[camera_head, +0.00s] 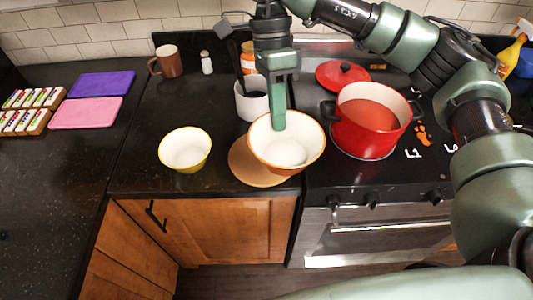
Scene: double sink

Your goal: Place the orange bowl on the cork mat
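The orange bowl (300,150), white inside with an orange rim, is over the right part of the round cork mat (243,167) and hides much of it. I cannot tell whether the bowl touches the mat or hangs just above it. My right gripper (279,120) points down at the bowl's far rim. One green finger reaches inside the bowl; the other finger is hidden, so its grip on the rim cannot be made out. My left gripper is not in view.
A yellow bowl (185,148) stands left of the mat. A white utensil holder (251,104) is behind it. A red pot (367,132) is on the stove to the right, close to the orange bowl. A brown mug (171,62) stands at the back. The left counter's front is mostly clear.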

